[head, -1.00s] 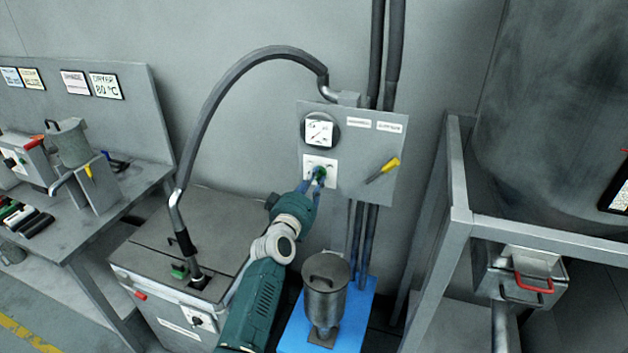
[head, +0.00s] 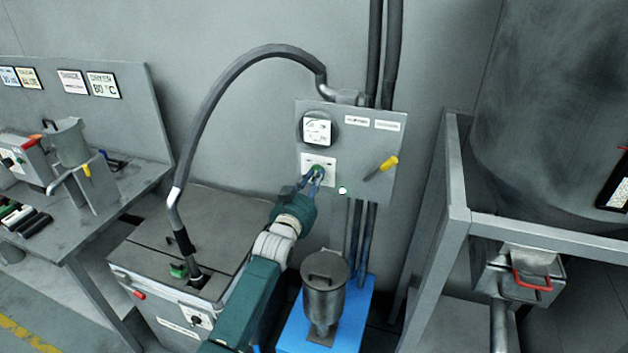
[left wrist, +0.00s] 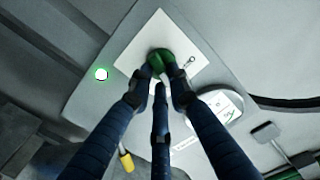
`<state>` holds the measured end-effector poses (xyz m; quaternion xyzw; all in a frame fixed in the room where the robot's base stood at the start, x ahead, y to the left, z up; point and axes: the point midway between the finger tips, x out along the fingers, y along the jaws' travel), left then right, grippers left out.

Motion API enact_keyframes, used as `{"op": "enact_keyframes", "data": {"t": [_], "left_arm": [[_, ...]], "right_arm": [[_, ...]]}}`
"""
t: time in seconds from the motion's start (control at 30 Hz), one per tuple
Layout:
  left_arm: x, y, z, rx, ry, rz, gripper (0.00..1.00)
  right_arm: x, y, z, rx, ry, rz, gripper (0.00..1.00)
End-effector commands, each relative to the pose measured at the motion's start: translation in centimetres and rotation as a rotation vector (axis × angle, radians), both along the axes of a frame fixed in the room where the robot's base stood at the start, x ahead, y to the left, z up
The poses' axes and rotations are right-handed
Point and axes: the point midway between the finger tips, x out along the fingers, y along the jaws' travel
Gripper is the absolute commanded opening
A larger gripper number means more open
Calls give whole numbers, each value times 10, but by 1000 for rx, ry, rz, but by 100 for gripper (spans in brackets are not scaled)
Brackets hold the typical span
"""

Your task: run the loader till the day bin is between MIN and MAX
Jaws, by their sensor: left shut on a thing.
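A grey wall panel (head: 385,125) carries a round dial gauge (head: 317,129), a white plate (head: 304,165) with a green knob, and a yellow-handled lever (head: 388,164). My left gripper (head: 318,172) reaches up to the panel. In the left wrist view its fingers are shut around the green knob (left wrist: 172,62). A lamp (head: 342,190) at the panel's lower edge glows white with a green rim; it also shows in the left wrist view (left wrist: 101,74). A lidded metal canister (head: 324,290) stands on a blue base. I see no readable MIN or MAX marks. My right gripper is out of view.
A grey cabinet (head: 205,225) with a hose (head: 225,85) stands left of my arm. A workbench (head: 100,215) with small equipment is farther left. A steel frame (head: 455,200) with a red-handled box (head: 530,275) under a large vessel is at right.

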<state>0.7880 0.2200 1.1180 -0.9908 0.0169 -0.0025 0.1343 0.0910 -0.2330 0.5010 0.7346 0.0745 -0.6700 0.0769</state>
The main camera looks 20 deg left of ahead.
Motion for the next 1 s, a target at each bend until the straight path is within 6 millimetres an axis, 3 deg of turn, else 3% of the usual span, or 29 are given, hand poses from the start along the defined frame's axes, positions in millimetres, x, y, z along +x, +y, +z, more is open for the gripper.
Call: {"op": "enact_keyframes", "data": {"t": [0.5, 1.0], "left_arm": [[0, -1, -5, 408, -11, -1, 0], [0, -1, -6, 532, -14, -1, 0]], "right_arm": [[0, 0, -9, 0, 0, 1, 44], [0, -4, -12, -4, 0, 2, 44]]}}
